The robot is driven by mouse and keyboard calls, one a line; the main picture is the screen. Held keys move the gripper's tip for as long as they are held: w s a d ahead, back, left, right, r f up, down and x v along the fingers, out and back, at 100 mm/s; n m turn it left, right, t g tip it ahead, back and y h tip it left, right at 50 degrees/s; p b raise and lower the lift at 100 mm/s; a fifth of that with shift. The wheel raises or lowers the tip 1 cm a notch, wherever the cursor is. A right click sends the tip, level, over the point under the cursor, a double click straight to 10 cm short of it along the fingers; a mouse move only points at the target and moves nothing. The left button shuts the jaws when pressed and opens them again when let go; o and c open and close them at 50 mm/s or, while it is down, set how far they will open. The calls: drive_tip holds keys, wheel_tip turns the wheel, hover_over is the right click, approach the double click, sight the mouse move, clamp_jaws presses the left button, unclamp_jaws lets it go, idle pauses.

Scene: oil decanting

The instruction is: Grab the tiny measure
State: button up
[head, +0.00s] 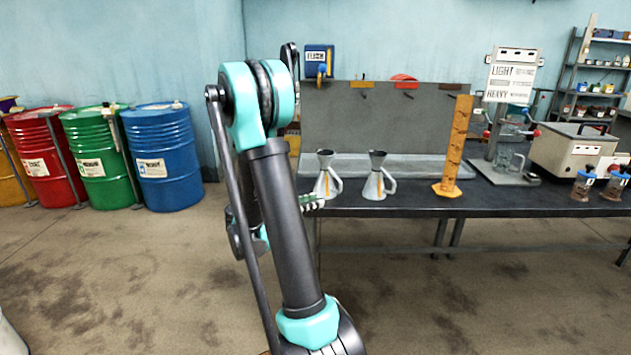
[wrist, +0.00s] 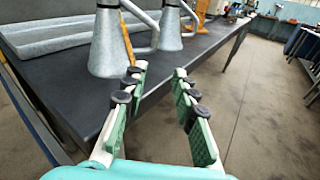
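Two grey metal measures with cone-shaped bodies and side handles stand upright on the dark bench. In the head view the left measure (head: 322,186) is close beside my gripper (head: 311,203), and the right measure (head: 374,187) stands farther along. I cannot tell which one is the tiny measure. In the wrist view the near measure (wrist: 108,48) is ahead and left of my gripper (wrist: 159,78), and the far measure (wrist: 171,28) is beyond it. My gripper is open and empty at the bench's front edge, apart from both. My arm hides part of the gripper in the head view.
An orange perforated stand (head: 455,148) is right of the measures on the bench (head: 415,203). A metal stand with glassware (head: 510,158) and a beige box (head: 570,150) are farther right. Red, green and blue drums (head: 165,165) stand on the left. Floor in front is clear.

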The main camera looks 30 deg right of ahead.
sight(329, 175)
drive_tip(key=shift+n+h, duration=0.5)
drive_tip(key=shift+n, duration=0.1)
drive_tip(key=d, duration=0.3)
drive_tip(key=w+d, duration=0.1)
drive_tip(key=d, duration=0.3)
drive_tip(key=w+d+r, duration=0.1)
drive_tip(key=d, duration=0.2)
drive_tip(key=shift+d, duration=0.4)
drive_tip(key=d, duration=0.4)
drive_tip(key=shift+r, duration=0.3)
drive_tip(key=shift+d, duration=0.6)
drive_tip(key=shift+c, duration=0.4)
clamp_jaws()
